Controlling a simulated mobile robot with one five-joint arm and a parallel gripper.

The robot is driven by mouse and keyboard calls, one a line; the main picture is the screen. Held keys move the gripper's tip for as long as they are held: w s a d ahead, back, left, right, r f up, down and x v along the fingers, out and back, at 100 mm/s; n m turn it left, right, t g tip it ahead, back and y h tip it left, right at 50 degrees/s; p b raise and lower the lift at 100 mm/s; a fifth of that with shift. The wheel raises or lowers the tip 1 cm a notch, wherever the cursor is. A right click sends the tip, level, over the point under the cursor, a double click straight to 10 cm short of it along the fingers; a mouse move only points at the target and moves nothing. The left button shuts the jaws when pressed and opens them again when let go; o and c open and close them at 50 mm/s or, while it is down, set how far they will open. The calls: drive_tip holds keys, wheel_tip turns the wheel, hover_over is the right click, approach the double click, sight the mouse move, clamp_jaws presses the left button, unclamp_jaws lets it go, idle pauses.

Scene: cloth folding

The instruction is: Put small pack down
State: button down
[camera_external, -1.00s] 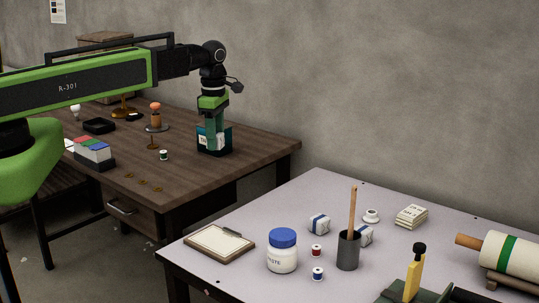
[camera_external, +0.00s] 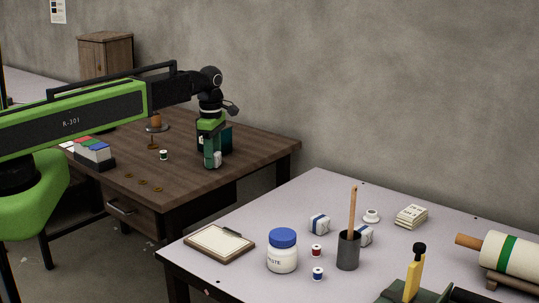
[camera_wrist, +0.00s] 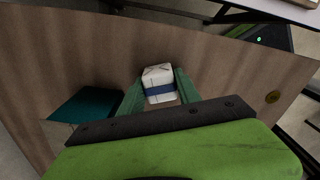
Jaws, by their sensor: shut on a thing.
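A small white pack with a blue band (camera_wrist: 159,84) sits between my fingers in the wrist view. My gripper (camera_wrist: 158,92) is shut on it. In the external view my gripper (camera_external: 213,163) points down over the right part of the brown wooden table (camera_external: 255,147), and a white bit of the pack (camera_external: 217,159) shows at its fingertips. The pack is low over the tabletop. I cannot tell whether it touches the wood.
A dark teal box (camera_external: 228,138) stands just behind my gripper, also visible left of it in the wrist view (camera_wrist: 88,104). A small spool (camera_external: 164,155), brass-coloured pieces (camera_external: 144,182) and a tray of coloured packs (camera_external: 93,152) lie further left. Bare wood surrounds the gripper in front.

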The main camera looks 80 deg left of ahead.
drive_tip(key=shift+f, duration=0.2)
drive_tip(key=c, duration=0.9)
unclamp_jaws()
drive_tip(key=shift+r, duration=0.1)
drive_tip(key=shift+o, duration=0.2)
wheel_tip(320, 180, up, 12)
drive_tip(key=p, duration=1.2)
drive_tip(key=shift+r, duration=0.2)
